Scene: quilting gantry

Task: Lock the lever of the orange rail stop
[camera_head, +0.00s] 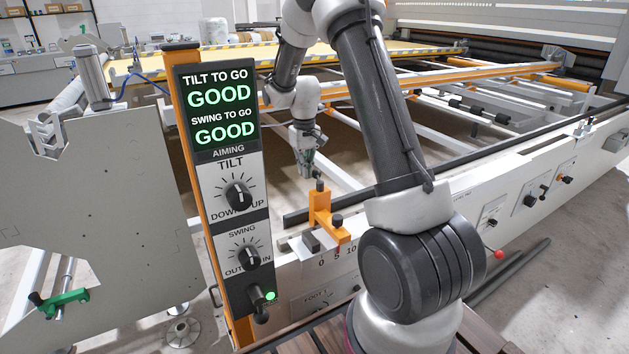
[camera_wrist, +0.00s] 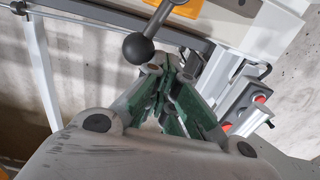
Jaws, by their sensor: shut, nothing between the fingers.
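The orange rail stop (camera_head: 322,205) sits on the front rail above a printed scale. Dark knobs show on it, one at its top and one lower at the front. In the wrist view a dark ball knob on a metal rod, seemingly the lever (camera_wrist: 138,48), stands just left of the fingertips, and part of the orange body (camera_wrist: 188,7) shows at the top edge. My gripper (camera_head: 306,173) is shut and empty, pointing down close behind and left of the stop's top knob. Its green-padded fingers (camera_wrist: 172,70) show in the wrist view. I cannot tell whether they touch the knob.
An aiming panel (camera_head: 224,160) at the left reads GOOD for tilt and swing, with dials and a lit green lamp. A green clamp (camera_head: 62,300) is at lower left. The white front beam (camera_head: 505,195) carries knobs and a red ball (camera_head: 498,255). Rails and rollers lie behind.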

